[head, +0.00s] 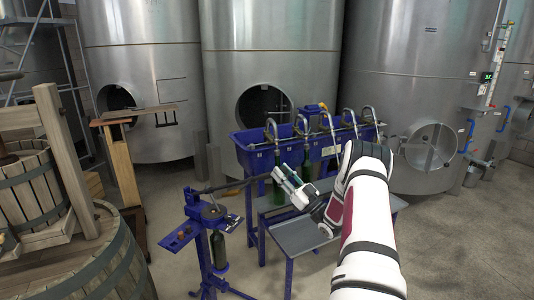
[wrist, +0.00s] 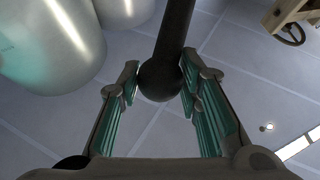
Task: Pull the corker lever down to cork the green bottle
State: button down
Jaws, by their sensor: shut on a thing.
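The blue floor corker (head: 205,230) stands left of the middle in the head view. A dark green bottle (head: 218,250) stands upright in its frame, below the head. The corker lever (head: 240,184) is a dark bar reaching right from the corker, nearly level and slightly higher at its right end. My gripper (head: 279,177) is at that right end, shut on the lever. In the wrist view the lever (wrist: 174,35) ends in a dark round knob (wrist: 160,80) between my green-padded fingers.
A blue filling bench (head: 255,157) with several curved spouts and green bottles stands behind my gripper, with a grey shelf (head: 300,238) in front. A wooden press (head: 60,220) is at left. Steel tanks (head: 265,60) line the back. Bare floor shows at right.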

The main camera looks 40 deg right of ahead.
notch_tip(320, 180, down, 7)
jog(key=s+t+b, duration=0.1)
jog(key=s, duration=0.1)
jog(key=shift+s+d+f+m+t+h, duration=0.2)
jog(key=shift+s+d+m+t+h, duration=0.1)
jog(key=shift+d+m+h, duration=0.1)
jog(key=c, duration=1.2)
grip_release()
jog(key=shift+w, duration=0.15)
jog(key=shift+o, duration=0.2)
jog(key=shift+d, duration=0.1)
jog(key=v, duration=1.2)
